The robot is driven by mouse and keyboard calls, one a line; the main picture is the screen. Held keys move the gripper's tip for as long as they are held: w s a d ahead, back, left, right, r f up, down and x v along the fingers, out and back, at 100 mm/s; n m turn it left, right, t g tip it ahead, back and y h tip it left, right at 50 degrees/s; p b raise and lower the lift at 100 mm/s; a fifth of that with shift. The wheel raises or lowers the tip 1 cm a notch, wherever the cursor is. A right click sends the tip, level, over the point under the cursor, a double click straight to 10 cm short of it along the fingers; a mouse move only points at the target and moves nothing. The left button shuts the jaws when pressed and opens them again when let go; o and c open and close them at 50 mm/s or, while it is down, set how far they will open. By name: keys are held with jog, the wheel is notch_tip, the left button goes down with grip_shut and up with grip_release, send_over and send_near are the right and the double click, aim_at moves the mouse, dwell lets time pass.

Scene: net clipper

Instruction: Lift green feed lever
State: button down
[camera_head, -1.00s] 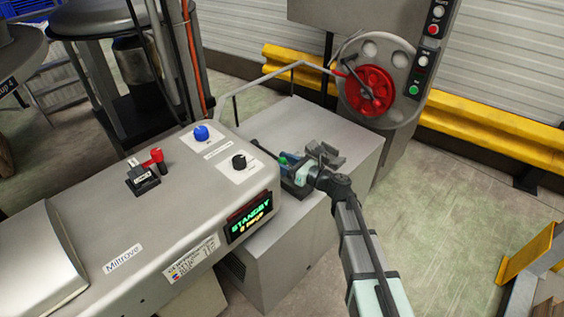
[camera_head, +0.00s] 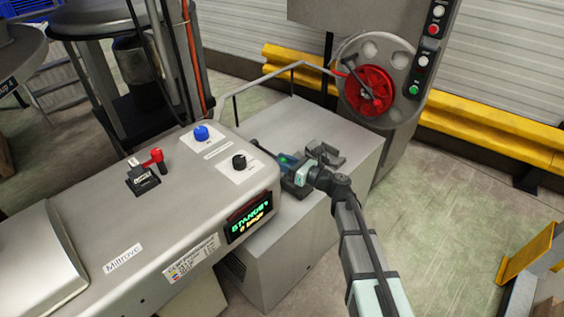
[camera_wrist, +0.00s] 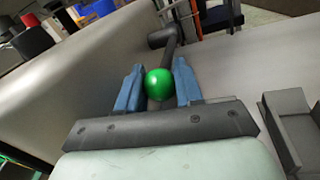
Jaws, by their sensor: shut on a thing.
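The green feed lever has a round green knob (camera_wrist: 159,83) on a dark arm that runs up to a pivot at the side of the machine in the wrist view. In the head view the green knob (camera_head: 283,159) shows only as a small patch beside my gripper. My gripper (camera_wrist: 159,85) is shut on the lever, with one blue finger on each side of the knob. In the head view my gripper (camera_head: 288,162) is above the grey block, at the machine's end. The fingertips are partly hidden there.
The clipper body (camera_head: 150,235) has a blue knob (camera_head: 201,133), a black knob (camera_head: 239,161), a red-handled switch (camera_head: 155,157) and a display (camera_head: 248,216) reading STANDBY. A grey metal bracket (camera_head: 326,152) stands close to my gripper. A red reel (camera_head: 369,91) is behind.

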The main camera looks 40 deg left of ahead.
jog(key=shift+r, duration=0.1)
jog(key=shift+r+h, duration=0.7)
jog(key=shift+r, duration=0.15)
jog(key=r+h, duration=0.2)
jog(key=shift+a+r+m, duration=0.3)
jog(key=shift+a, duration=0.1)
jog(key=r+h, duration=0.1)
jog(key=a+r+h, duration=0.1)
jog(key=r, duration=0.1)
jog(key=shift+w+a+t+h, duration=0.1)
jog(key=shift+a+t+h, duration=0.15)
jog(key=shift+t+h, duration=0.15)
jog(key=shift+a+r, duration=0.85)
jog(key=shift+r, duration=0.15)
jog(key=shift+a+r, duration=0.85)
jog(key=shift+a, duration=0.2)
jog(key=c, duration=1.1)
grip_release()
jog(key=o, duration=0.3)
